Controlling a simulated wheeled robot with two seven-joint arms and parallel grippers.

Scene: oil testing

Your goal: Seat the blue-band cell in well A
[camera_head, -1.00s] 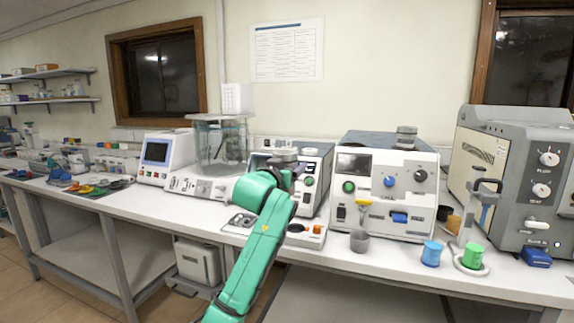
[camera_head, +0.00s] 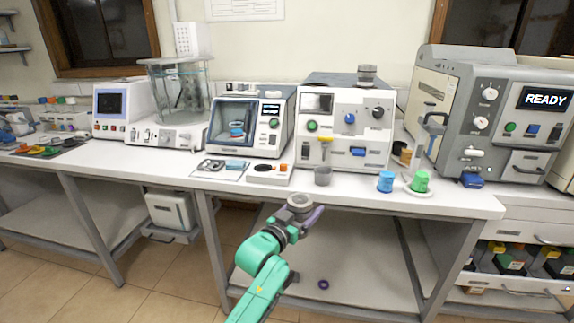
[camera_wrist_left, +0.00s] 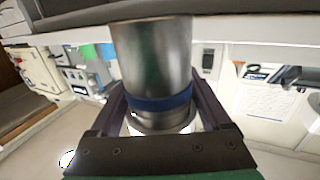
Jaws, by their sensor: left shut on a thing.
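The blue-band cell (camera_wrist_left: 152,55) is a metal cylinder with a dark blue band near its lower end. It fills the middle of the left wrist view, with a finger on each side. My left gripper (camera_head: 303,214) is shut on it, in front of the bench and below the top's front edge in the head view. The cell's round grey top (camera_head: 299,201) shows there; its band cannot be made out. No marking for well A is readable. A small white block (camera_head: 268,173) with a dark round spot and an orange part sits at the bench front. My right gripper is out of view.
A grey cup (camera_head: 323,176), a blue container (camera_head: 385,182) and a green one (camera_head: 420,182) stand along the front edge. Behind are an open-fronted instrument (camera_head: 247,120), a white panel instrument (camera_head: 344,135) and a grey machine (camera_head: 495,150) reading READY.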

